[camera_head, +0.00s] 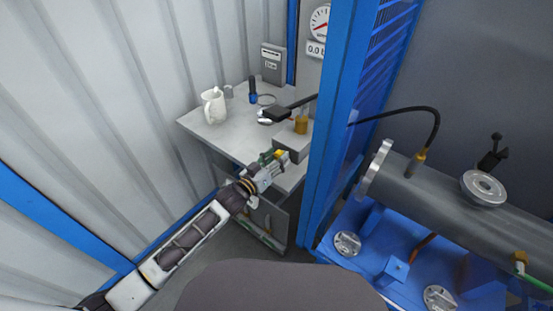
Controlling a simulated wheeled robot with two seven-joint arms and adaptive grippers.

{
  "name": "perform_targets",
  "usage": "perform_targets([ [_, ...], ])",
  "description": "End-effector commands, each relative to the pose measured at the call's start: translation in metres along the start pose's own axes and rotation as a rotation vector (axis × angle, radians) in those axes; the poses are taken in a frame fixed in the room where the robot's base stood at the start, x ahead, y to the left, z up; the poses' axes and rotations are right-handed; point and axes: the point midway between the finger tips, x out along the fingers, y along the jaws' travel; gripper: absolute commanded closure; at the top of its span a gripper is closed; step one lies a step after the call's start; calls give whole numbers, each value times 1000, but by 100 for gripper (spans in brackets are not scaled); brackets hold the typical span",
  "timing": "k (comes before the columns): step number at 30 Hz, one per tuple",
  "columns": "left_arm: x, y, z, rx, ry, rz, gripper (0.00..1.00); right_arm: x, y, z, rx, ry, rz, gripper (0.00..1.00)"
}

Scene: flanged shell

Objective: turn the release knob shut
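A grey box (292,150) with a brass cylinder (301,124) on top sits at the right end of the grey bench, with a black lever-like part beside the cylinder. I cannot clearly pick out the release knob; it may be hidden behind my gripper. My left gripper (277,163) reaches in from the lower left to the near side of the grey box. Small yellow and green parts show at its tip. Its fingers are too small to tell if they are open, shut or touching anything. My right gripper is out of view.
A gauge (320,21) hangs above. A blue post (341,120) stands right of the grey box. Right of it, a grey flanged shell (440,197) lies on a blue stand.

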Motion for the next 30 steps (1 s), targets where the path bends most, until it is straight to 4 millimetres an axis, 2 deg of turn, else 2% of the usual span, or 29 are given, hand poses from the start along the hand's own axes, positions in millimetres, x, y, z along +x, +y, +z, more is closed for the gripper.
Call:
perform_targets([
  [1, 0, 0, 0, 0, 0, 0, 61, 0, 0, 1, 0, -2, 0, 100],
  [7, 0, 0, 0, 0, 0, 0, 86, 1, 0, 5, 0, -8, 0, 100],
  [17, 0, 0, -1, 83, -1, -1, 86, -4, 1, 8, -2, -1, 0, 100],
  [21, 0, 1, -2, 177, -1, -1, 86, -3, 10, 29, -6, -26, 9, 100],
  [30, 0, 1, -1, 392, -1, 0, 86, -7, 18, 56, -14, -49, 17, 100],
])
